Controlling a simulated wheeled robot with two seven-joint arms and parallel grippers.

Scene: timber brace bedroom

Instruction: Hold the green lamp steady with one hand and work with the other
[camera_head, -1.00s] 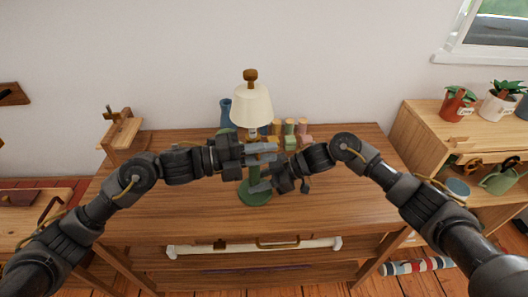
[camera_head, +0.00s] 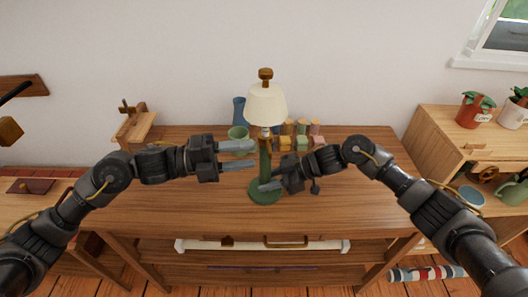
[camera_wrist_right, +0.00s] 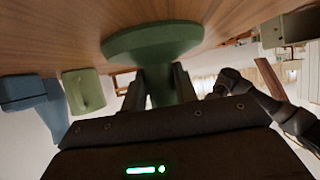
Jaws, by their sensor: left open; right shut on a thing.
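The green lamp stands upright on the wooden table (camera_head: 180,200). It has a round green base (camera_head: 262,195), a green stem (camera_head: 265,160), a cream shade (camera_head: 266,104) and a brown knob (camera_head: 265,74) on top. My right gripper (camera_head: 270,183) is shut on the lower stem, just above the base. The right wrist view, upside down, shows the stem (camera_wrist_right: 163,85) between its fingers below the green base (camera_wrist_right: 150,40). My left gripper (camera_head: 251,155) is open and empty, just left of the upper stem, with its fingers pointing at it.
Behind the lamp stand a green cup (camera_head: 238,134), a blue vase (camera_head: 239,112) and several coloured spools (camera_head: 302,127). A wooden clamp-like stand (camera_head: 135,124) is at the table's back left. A shelf with potted plants (camera_head: 475,110) is on the right. The table's front left is clear.

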